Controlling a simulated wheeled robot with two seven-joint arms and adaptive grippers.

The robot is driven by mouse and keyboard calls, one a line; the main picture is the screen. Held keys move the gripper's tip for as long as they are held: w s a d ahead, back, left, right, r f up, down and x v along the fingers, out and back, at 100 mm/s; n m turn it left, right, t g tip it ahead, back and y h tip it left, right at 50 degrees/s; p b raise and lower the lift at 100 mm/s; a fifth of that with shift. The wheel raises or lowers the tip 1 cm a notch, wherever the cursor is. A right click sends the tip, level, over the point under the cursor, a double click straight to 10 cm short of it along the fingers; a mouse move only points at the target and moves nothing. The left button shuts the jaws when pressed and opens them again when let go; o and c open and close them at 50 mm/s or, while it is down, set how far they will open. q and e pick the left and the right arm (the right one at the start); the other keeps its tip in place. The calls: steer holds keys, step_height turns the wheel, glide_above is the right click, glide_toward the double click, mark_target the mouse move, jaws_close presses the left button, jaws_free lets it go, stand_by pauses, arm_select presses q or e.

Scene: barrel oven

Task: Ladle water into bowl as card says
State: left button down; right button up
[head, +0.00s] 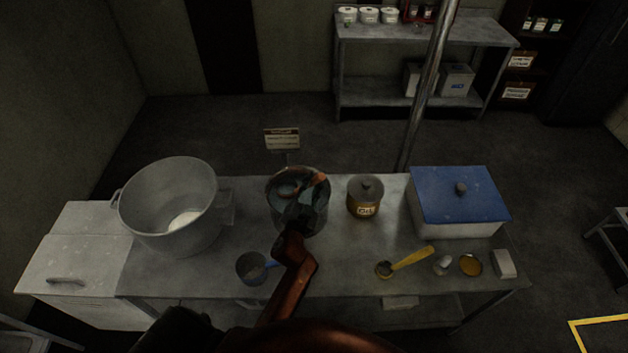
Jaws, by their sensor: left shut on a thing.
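A large grey metal bowl (150,215) stands on the left of the table, with a white heap (184,220) at its bottom. My left gripper (298,212) is over the pot's mouth, shut on what looks like a ladle with an orange-brown handle (320,180). My right gripper is not in view.
A small pan with a blue handle (250,268) lies in front of the pot. To the right are a labelled lidded jar (365,198), a blue-lidded box (458,195), a yellow-handled scoop (408,259) and small items. A metal pole (430,85) rises behind the table.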

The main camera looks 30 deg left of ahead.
arm_select(q)
steer(key=shift+f+b, duration=1.15)
steer(key=shift+f, duration=0.75)
steer(key=shift+r, duration=0.15)
step_height(320, 180, up, 15)
steer(key=p, duration=1.4)
steer(key=shift+r+p, duration=0.1)
steer(key=shift+p, duration=0.3)
